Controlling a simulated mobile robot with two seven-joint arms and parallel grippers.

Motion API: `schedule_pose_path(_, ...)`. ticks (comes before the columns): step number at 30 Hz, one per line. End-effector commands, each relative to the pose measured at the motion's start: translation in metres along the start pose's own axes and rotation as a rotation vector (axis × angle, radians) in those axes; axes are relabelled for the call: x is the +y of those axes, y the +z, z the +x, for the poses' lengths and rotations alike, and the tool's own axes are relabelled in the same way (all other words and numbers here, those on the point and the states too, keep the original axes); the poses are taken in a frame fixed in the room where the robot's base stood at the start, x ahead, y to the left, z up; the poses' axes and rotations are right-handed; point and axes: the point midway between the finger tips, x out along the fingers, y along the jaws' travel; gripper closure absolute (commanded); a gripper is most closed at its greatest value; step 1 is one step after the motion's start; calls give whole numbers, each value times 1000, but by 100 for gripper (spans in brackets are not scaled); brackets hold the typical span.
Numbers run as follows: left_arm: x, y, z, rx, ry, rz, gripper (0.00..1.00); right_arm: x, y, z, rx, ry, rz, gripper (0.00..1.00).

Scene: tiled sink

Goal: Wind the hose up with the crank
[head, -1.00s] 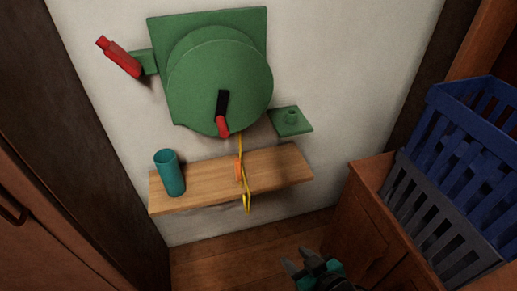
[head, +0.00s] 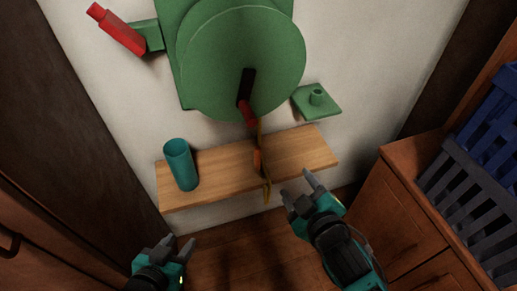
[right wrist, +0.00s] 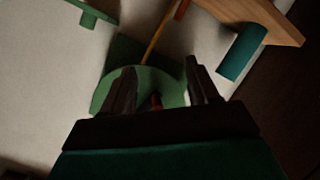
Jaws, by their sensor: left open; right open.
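The green hose reel (head: 245,55) is fixed to the wall; its round disc fills the upper middle of the head view. The crank (head: 247,85) is a black arm with a red handle (head: 248,114) pointing down. A yellow hose (head: 266,185) hangs from the reel past the shelf, with an orange piece (head: 257,160) on it. My right gripper (head: 299,187) is open and empty, below the crank and in front of the shelf. In the right wrist view, the reel disc (right wrist: 105,95) shows beyond the open fingers. My left gripper (head: 178,246) is open and empty, low at the left.
A wooden shelf (head: 225,170) holds a teal cup (head: 180,165) at its left. A red nozzle (head: 116,29) sits at a green bracket (head: 150,35). A green plate with a peg (head: 317,102) juts right. Drawers (head: 400,215) and a dark crate (head: 475,190) stand right.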

Motion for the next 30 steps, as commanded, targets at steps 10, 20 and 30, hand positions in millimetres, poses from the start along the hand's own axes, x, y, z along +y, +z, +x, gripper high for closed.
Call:
schedule_pose_path(10,4,25,22,-1,11,4,57,20,-114,26,207,254,-664,40)
schedule_pose_path(20,9,22,21,4,11,-19,57,26,-127,50,211,267,-686,40)
schedule_pose_path(30,8,24,23,2,11,-18,57,33,-137,88,210,265,-683,40)
